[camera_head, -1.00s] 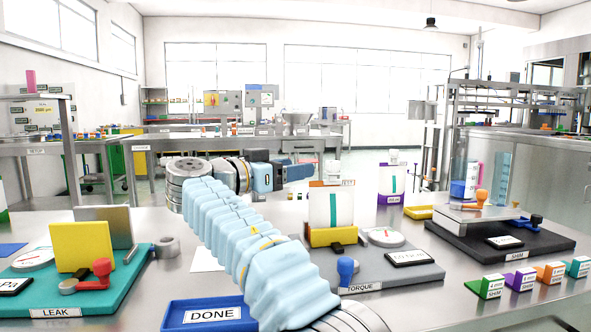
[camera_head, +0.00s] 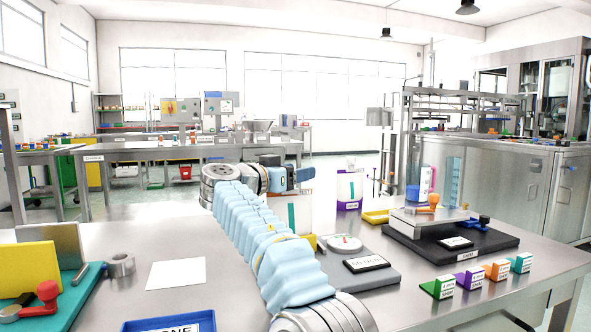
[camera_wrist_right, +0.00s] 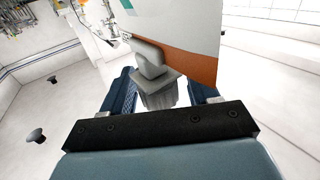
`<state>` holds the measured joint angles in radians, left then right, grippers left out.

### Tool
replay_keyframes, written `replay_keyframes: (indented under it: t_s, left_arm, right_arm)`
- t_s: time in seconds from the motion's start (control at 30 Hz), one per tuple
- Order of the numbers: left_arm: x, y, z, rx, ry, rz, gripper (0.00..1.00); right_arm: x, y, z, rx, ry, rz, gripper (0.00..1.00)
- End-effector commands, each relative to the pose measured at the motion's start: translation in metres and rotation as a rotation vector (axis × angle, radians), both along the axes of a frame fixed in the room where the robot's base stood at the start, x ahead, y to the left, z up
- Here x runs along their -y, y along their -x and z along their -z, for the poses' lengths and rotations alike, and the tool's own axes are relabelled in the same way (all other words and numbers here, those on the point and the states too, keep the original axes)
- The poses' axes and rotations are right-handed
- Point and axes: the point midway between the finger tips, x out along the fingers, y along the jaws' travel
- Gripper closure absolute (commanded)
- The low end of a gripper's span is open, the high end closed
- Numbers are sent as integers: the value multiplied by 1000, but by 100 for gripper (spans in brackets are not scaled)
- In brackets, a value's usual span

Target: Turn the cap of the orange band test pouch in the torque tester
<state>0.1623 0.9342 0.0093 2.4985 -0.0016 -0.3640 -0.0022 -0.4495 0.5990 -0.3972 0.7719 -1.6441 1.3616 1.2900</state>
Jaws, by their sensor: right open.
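The pouch (camera_head: 302,214), white with a green stripe, stands in the grey torque tester (camera_head: 385,281). My right arm covers part of both in the head view. My right gripper (camera_head: 300,178) is at the pouch's top and hides its cap there. In the right wrist view, the pouch (camera_wrist_right: 180,18) shows its orange band (camera_wrist_right: 192,65), with a grey spout and a ribbed grey cap (camera_wrist_right: 158,92) below it. The right gripper (camera_wrist_right: 168,100) is open, with one finger on each side of the cap. Contact cannot be told. My left gripper is out of view.
A blue tray (camera_head: 140,326) is at the front. A purple-based pouch (camera_head: 349,188) stands behind. The shim fixture (camera_head: 455,239) and several coloured blocks (camera_head: 468,277) are at right. White paper (camera_head: 176,273) lies left.

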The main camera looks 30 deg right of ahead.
Motion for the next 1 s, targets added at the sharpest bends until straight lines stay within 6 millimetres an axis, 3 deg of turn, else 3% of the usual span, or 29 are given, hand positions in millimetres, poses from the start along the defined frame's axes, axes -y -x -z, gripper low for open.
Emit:
replay_keyframes:
  t_s: [0.3, 0.63, 1.0]
  left_arm:
    - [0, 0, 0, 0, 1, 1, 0]
    - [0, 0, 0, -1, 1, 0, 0]
    - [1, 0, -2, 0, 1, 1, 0]
  right_arm:
    - [3, -1, 0, 0, 0, -1, 40]
    - [3, -1, 0, 0, 0, -1, 91]
    - [3, 0, 0, 0, 0, 29, 92]
